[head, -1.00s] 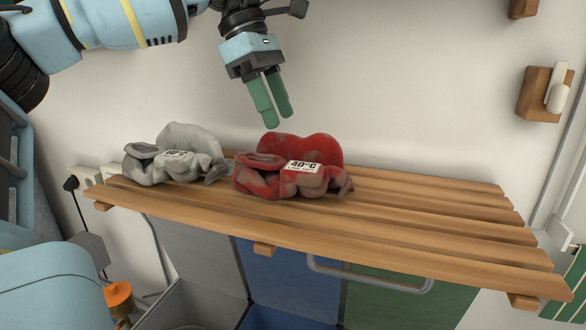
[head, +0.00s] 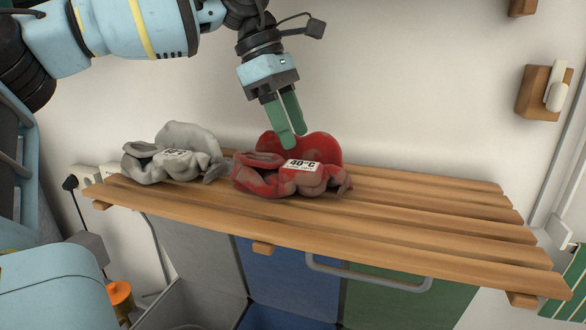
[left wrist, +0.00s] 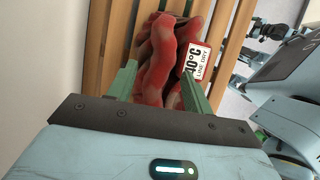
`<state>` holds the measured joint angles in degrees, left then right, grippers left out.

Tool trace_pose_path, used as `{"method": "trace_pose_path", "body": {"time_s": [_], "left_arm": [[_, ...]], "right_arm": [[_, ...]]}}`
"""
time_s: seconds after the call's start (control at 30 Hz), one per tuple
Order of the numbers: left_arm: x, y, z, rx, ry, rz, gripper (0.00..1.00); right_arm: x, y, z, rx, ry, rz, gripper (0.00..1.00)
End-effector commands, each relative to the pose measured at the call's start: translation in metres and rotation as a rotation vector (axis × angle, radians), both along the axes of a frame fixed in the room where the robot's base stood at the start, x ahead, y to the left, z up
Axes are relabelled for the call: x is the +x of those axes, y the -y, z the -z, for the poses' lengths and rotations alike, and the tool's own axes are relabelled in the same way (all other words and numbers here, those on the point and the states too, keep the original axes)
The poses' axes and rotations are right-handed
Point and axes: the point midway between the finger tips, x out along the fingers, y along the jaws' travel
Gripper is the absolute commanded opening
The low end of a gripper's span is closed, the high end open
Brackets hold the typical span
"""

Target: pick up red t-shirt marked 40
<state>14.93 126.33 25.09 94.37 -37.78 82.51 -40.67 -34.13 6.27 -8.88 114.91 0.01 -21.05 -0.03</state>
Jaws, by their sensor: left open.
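The red t-shirt (head: 322,148) lies crumpled on the slatted wooden shelf, with a white label reading 40°C facing front. My left gripper (head: 294,140) points down at it from above, its green fingertips in front of the shirt's upper back part in the head view. In the left wrist view the red t-shirt (left wrist: 160,62) shows between and beyond the two open fingers (left wrist: 155,85), with its label to the right. The fingers are apart and not closed on cloth. Whether they touch it I cannot tell. My right gripper is not in view.
A grey garment (head: 190,140) with a white label lies just left of the red one on the wooden shelf (head: 430,215). The shelf's right side is bare. Grey, blue and green bins (head: 290,275) stand below. A wooden wall hook (head: 545,93) is at the right.

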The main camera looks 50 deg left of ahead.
Motion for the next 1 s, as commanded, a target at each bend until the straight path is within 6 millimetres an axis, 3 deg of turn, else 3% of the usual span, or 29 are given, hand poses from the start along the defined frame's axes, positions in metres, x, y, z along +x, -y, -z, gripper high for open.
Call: {"method": "trace_pose_path", "body": {"time_s": [0.43, 0.8, 1.0], "left_arm": [[-0.0001, -0.0001, 0.0023, 0.000, 0.000, 0.000, 0.50], [-0.0001, -0.0001, 0.0023, 0.000, 0.000, 0.000, 0.01], [0.0000, 0.0000, 0.0021, -0.001, 0.001, 0.000, 0.00]], "right_arm": [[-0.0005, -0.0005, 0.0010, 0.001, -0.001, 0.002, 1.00], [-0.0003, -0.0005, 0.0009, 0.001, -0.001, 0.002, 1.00], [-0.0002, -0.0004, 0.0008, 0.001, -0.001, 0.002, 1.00]]}}
